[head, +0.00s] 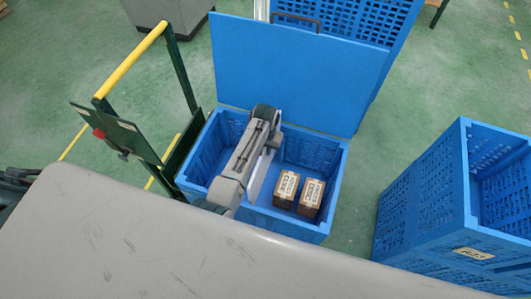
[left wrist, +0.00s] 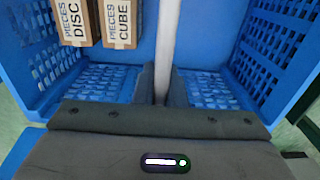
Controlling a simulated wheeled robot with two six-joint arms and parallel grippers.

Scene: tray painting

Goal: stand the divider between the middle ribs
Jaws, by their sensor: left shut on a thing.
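The divider (head: 262,174) is a thin pale panel, held upright and seen nearly edge-on inside the open blue crate (head: 334,189). In the left wrist view the divider (left wrist: 168,40) is a narrow pale strip running away from the fingers. My left gripper (head: 274,139) is shut on it; its dark fingers (left wrist: 159,88) lie on either side of the strip. The middle ribs cannot be made out, and I cannot tell whether the divider's lower edge touches the floor or sits between ribs. My right gripper is not in view.
Two cardboard boxes, cube pieces (head: 286,190) and disc pieces (head: 311,197), stand right of the divider. The crate's left part looks empty. The raised blue lid (head: 300,75) stands behind. A yellow-railed cart (head: 130,68) is left; another blue crate (head: 420,195) is right.

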